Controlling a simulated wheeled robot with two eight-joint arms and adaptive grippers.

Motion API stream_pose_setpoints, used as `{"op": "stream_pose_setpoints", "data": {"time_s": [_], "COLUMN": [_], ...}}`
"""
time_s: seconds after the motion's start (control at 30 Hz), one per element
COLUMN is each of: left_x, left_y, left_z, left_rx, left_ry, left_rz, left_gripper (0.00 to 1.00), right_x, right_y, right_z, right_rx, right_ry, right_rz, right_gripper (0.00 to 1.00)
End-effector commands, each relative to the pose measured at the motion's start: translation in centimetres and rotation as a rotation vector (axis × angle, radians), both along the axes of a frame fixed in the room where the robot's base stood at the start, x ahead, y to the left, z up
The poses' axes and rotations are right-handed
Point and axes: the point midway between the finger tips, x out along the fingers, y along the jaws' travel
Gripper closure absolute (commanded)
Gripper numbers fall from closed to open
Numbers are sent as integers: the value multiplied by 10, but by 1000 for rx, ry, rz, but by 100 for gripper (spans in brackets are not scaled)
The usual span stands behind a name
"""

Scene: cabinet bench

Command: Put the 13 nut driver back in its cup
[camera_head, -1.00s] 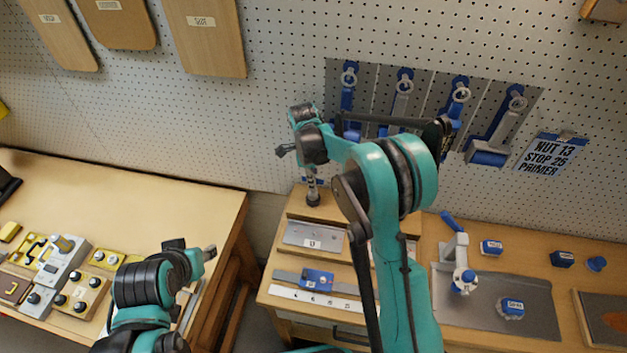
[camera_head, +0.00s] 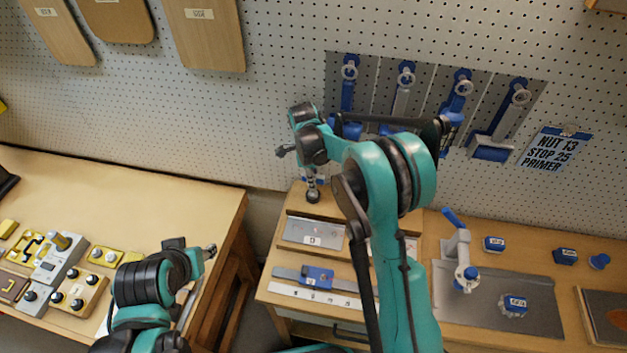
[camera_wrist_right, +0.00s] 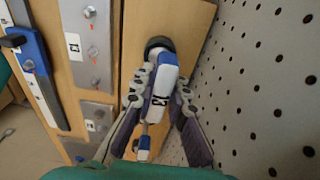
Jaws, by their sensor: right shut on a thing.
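The nut driver (camera_wrist_right: 165,75) is white and blue with a "13" label. My right gripper (camera_wrist_right: 158,108) is shut on it in the right wrist view. A dark round cup (camera_wrist_right: 158,44) sits at the driver's far end on the wooden ledge; I cannot tell how deep the end sits in it. In the head view my right gripper (camera_head: 311,178) points down just above the dark cup (camera_head: 313,196), near the pegboard. My left gripper (camera_head: 209,251) is at lower left, away from the driver, and its jaw state is unclear.
A labelled metal plate (camera_head: 312,233) and a blue slide stop (camera_head: 318,275) over a scale lie in front of the ledge. The pegboard (camera_wrist_right: 270,80) stands close beside the gripper. A grey mat (camera_head: 540,298) lies to the right.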

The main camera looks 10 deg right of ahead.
Motion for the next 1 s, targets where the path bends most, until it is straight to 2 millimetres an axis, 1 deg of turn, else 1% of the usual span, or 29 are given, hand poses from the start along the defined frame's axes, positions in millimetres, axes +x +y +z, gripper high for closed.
{"op": "stream_pose_setpoints", "data": {"time_s": [0.3,0.33,0.37,0.4,0.67,0.77,0.87,1.0], "left_x": [0,0,0,0,0,0,0,0], "left_y": [0,0,0,0,0,0,0,0], "left_z": [-1,-1,-1,-1,-1,-1,-1,-1], "left_rx": [0,0,0,0,0,0,0,0], "left_ry": [0,0,0,0,0,0,0,0], "left_rz": [0,0,0,0,0,0,0,0], "left_gripper": [60,60,60,60,60,60,60,60], "right_x": [0,0,0,0,0,0,1,1], "right_y": [0,0,0,0,0,0,1,4], "right_z": [-1,-1,-1,-1,-1,1,11,32], "right_rx": [0,0,0,0,0,0,0,0], "right_ry": [0,0,0,0,0,0,0,0], "right_rz": [0,0,0,0,0,0,0,1], "right_gripper": [100,81,73,63,62,62,62,62]}}
